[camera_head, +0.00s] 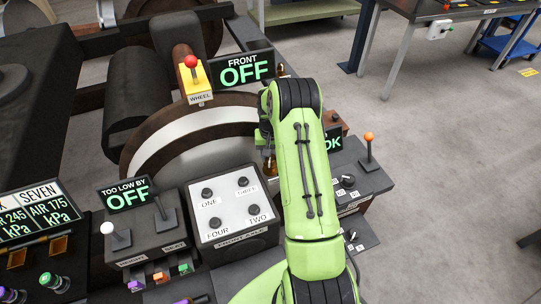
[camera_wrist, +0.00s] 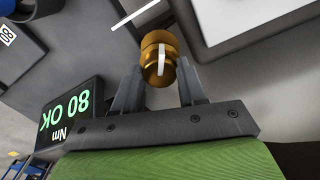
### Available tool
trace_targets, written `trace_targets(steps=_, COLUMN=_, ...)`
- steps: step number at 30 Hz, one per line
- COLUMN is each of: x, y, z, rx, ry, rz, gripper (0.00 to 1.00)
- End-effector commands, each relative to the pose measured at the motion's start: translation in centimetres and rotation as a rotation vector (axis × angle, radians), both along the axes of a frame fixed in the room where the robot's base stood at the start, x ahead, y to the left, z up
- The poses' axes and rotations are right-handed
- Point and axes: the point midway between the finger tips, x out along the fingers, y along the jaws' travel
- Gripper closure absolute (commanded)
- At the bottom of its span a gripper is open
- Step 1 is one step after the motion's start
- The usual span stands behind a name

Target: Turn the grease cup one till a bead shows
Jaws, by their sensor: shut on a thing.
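A brass grease cup (camera_wrist: 157,42) with a white stripe down its side sits between the two grey fingers of my gripper (camera_wrist: 158,75) in the wrist view. The fingers are shut on it. In the head view, part of a brass cup (camera_head: 270,166) shows at the left edge of my green arm, which hides most of my gripper. I cannot read a label on the cup. No bead of grease is visible in either view.
A panel marked FRONT AXLE (camera_head: 232,211) with several black knobs stands left of my arm. A FRONT display (camera_head: 243,69) reads OFF. The torque display (camera_wrist: 68,115) reads 80 OK. An orange-topped lever (camera_head: 369,150) stands right of my arm. Open floor lies further right.

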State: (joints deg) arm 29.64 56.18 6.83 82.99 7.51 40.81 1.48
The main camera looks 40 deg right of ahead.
Motion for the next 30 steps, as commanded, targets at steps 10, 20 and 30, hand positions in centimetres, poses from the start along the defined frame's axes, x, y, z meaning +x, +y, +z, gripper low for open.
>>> trace_targets(steps=10, x=0.07, y=-0.02, z=0.00, rx=-0.001, ry=-0.002, rz=-0.329, gripper=0.89)
trace_targets(steps=20, x=0.08, y=-0.02, z=0.02, rx=-0.001, ry=-0.002, rz=-0.642, gripper=0.89)
trace_targets(steps=30, x=0.10, y=-0.03, z=0.03, rx=0.000, ry=-0.002, rz=-0.966, gripper=0.89)
